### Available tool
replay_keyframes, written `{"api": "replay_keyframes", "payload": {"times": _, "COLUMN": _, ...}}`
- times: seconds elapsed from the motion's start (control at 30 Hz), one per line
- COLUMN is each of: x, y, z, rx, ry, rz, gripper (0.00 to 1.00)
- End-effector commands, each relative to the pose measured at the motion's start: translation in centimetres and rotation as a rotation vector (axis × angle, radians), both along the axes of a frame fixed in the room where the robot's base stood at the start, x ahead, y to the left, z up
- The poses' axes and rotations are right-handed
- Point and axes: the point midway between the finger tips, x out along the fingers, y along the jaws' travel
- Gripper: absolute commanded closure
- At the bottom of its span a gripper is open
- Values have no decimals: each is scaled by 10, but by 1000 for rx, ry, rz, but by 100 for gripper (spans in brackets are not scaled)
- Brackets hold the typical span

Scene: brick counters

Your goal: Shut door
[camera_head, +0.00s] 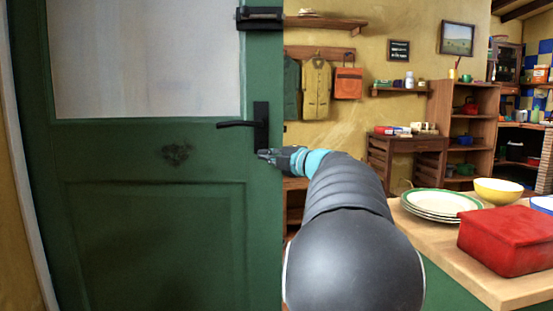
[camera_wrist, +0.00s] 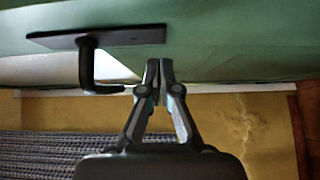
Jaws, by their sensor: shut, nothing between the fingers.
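The green door (camera_head: 150,215) with a pale glass pane fills the left of the head view and stands open, its free edge showing against the room behind. Its black lever handle (camera_head: 240,124) sits near that edge. In the wrist view the handle (camera_wrist: 88,65) is left of my fingers and the green door (camera_wrist: 225,40) spans the top. My gripper (camera_head: 264,155) is just below the handle, by the door's free edge. In the wrist view its fingertips (camera_wrist: 159,66) are together with nothing between them. They are at or close to the door; contact is unclear.
A wooden counter (camera_head: 470,262) at right holds a red box (camera_head: 508,240), stacked plates (camera_head: 440,204) and a yellow bowl (camera_head: 497,190). Shelves (camera_head: 470,135) and hanging clothes (camera_head: 316,88) are behind. A black latch (camera_head: 260,18) sits high on the door.

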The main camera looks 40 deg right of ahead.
Motion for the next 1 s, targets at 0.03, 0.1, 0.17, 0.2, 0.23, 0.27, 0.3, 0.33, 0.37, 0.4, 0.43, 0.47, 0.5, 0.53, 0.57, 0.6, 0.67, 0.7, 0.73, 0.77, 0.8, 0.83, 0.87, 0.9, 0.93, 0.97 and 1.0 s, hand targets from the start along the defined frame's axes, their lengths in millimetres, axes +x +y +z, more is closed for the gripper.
{"api": "replay_keyframes", "payload": {"times": 0.03, "x": 5, "y": -6, "z": -1, "rx": 2, "ry": 1, "rz": -1, "gripper": 100}}
{"api": "replay_keyframes", "payload": {"times": 0.1, "x": 11, "y": -11, "z": 0, "rx": 2, "ry": 1, "rz": -1, "gripper": 100}}
{"api": "replay_keyframes", "payload": {"times": 0.17, "x": 14, "y": -14, "z": 0, "rx": 1, "ry": 0, "rz": -1, "gripper": 100}}
{"api": "replay_keyframes", "payload": {"times": 0.2, "x": 16, "y": -16, "z": 0, "rx": 2, "ry": 0, "rz": -1, "gripper": 100}}
{"api": "replay_keyframes", "payload": {"times": 0.23, "x": 18, "y": -17, "z": 0, "rx": 2, "ry": 1, "rz": -2, "gripper": 100}}
{"api": "replay_keyframes", "payload": {"times": 0.27, "x": 18, "y": -18, "z": 0, "rx": 2, "ry": 1, "rz": -2, "gripper": 100}}
{"api": "replay_keyframes", "payload": {"times": 0.3, "x": 19, "y": -18, "z": 0, "rx": 1, "ry": 0, "rz": -2, "gripper": 100}}
{"api": "replay_keyframes", "payload": {"times": 0.33, "x": 20, "y": -19, "z": 0, "rx": 1, "ry": 0, "rz": -2, "gripper": 100}}
{"api": "replay_keyframes", "payload": {"times": 0.37, "x": 20, "y": -19, "z": 0, "rx": 1, "ry": 0, "rz": -2, "gripper": 100}}
{"api": "replay_keyframes", "payload": {"times": 0.4, "x": 20, "y": -19, "z": 0, "rx": 1, "ry": 0, "rz": -2, "gripper": 100}}
{"api": "replay_keyframes", "payload": {"times": 0.43, "x": 20, "y": -19, "z": 0, "rx": 1, "ry": 0, "rz": -2, "gripper": 100}}
{"api": "replay_keyframes", "payload": {"times": 0.47, "x": 20, "y": -19, "z": 0, "rx": 1, "ry": 0, "rz": -2, "gripper": 100}}
{"api": "replay_keyframes", "payload": {"times": 0.5, "x": 20, "y": -19, "z": 0, "rx": 1, "ry": 0, "rz": -2, "gripper": 100}}
{"api": "replay_keyframes", "payload": {"times": 0.53, "x": 20, "y": -19, "z": 0, "rx": 1, "ry": 0, "rz": -2, "gripper": 100}}
{"api": "replay_keyframes", "payload": {"times": 0.57, "x": 20, "y": -19, "z": 0, "rx": 1, "ry": 0, "rz": -2, "gripper": 100}}
{"api": "replay_keyframes", "payload": {"times": 0.6, "x": 20, "y": -19, "z": 0, "rx": 1, "ry": 0, "rz": -2, "gripper": 100}}
{"api": "replay_keyframes", "payload": {"times": 0.67, "x": 20, "y": -19, "z": 0, "rx": 1, "ry": 0, "rz": -2, "gripper": 100}}
{"api": "replay_keyframes", "payload": {"times": 0.7, "x": 21, "y": -19, "z": 0, "rx": 1, "ry": 0, "rz": -2, "gripper": 100}}
{"api": "replay_keyframes", "payload": {"times": 0.73, "x": 21, "y": -20, "z": 0, "rx": 1, "ry": 0, "rz": -1, "gripper": 100}}
{"api": "replay_keyframes", "payload": {"times": 0.77, "x": 22, "y": -21, "z": 0, "rx": 1, "ry": 0, "rz": -1, "gripper": 100}}
{"api": "replay_keyframes", "payload": {"times": 0.8, "x": 23, "y": -22, "z": 0, "rx": 1, "ry": 0, "rz": 0, "gripper": 100}}
{"api": "replay_keyframes", "payload": {"times": 0.83, "x": 24, "y": -23, "z": 1, "rx": 2, "ry": 1, "rz": 1, "gripper": 100}}
{"api": "replay_keyframes", "payload": {"times": 0.87, "x": 25, "y": -24, "z": 1, "rx": 2, "ry": 1, "rz": 3, "gripper": 100}}
{"api": "replay_keyframes", "payload": {"times": 0.9, "x": 28, "y": -26, "z": 1, "rx": 3, "ry": 1, "rz": 5, "gripper": 100}}
{"api": "replay_keyframes", "payload": {"times": 0.93, "x": 31, "y": -28, "z": 1, "rx": 3, "ry": 2, "rz": 7, "gripper": 100}}
{"api": "replay_keyframes", "payload": {"times": 0.97, "x": 33, "y": -30, "z": 2, "rx": 3, "ry": 2, "rz": 10, "gripper": 100}}
{"api": "replay_keyframes", "payload": {"times": 1.0, "x": 38, "y": -32, "z": 2, "rx": 3, "ry": 2, "rz": 14, "gripper": 100}}
